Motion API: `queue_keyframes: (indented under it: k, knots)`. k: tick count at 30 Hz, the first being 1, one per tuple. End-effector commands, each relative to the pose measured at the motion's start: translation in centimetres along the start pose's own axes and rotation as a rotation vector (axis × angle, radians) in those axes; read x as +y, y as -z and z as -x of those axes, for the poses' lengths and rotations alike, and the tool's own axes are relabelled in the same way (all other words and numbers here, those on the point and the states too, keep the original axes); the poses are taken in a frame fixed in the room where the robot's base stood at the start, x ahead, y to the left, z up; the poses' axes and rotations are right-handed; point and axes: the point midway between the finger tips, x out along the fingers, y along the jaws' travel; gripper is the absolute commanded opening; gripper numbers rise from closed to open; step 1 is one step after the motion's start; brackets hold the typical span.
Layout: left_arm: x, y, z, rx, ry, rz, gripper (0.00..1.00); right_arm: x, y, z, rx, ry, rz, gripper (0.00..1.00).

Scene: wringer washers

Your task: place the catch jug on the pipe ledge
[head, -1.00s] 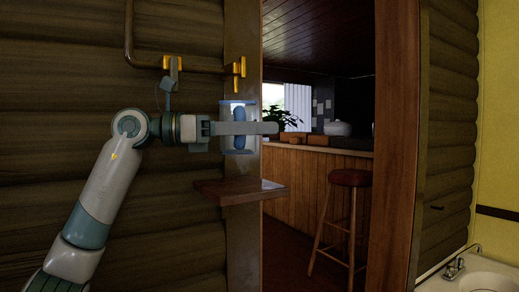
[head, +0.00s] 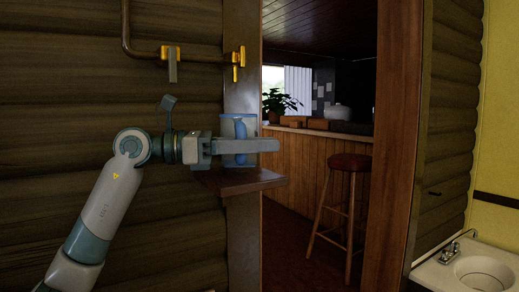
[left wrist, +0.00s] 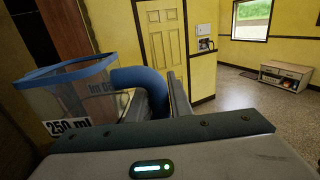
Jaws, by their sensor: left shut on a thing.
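The catch jug (head: 233,127) is a clear cup with a blue rim and a blue handle. It stands upright in my left gripper (head: 262,146), whose fingers are shut on it. In the left wrist view the jug (left wrist: 75,95) shows at the left with a "250 ml" mark, and its blue handle (left wrist: 150,82) is between the fingers. The pipe ledge (head: 240,183) is a brown wooden shelf directly below the jug. The jug's base is very close to the ledge top; I cannot tell whether they touch. My right gripper is not in view.
A pipe (head: 126,30) runs along the log wall to a brass tap (head: 237,62) above the jug. A wooden door post stands behind the ledge. A doorway opens to a stool (head: 348,162) and counter. A white sink (head: 478,268) is at the lower right.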

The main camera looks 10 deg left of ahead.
Motion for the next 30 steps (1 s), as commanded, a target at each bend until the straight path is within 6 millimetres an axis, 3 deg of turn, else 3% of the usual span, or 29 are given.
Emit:
queue_keyframes:
  k: [7, 22, 23, 24, 30]
  knots:
    - [0.3, 1.3, 0.2, 0.000, 0.000, 0.002, 0.00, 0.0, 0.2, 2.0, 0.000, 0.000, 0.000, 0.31]
    - [0.3, 2.1, 0.2, 0.000, 0.000, -0.001, 0.00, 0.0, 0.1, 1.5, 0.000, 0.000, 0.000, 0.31]
    - [0.3, 2.0, 0.2, 0.001, 0.000, 0.000, 0.26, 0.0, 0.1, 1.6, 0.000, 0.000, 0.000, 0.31]
    - [0.3, 2.0, 0.2, 0.001, 0.000, 0.000, 0.35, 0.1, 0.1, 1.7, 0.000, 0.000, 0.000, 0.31]
    - [0.3, 2.0, 0.2, 0.001, 0.000, 0.000, 0.37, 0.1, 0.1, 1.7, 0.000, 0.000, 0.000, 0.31]
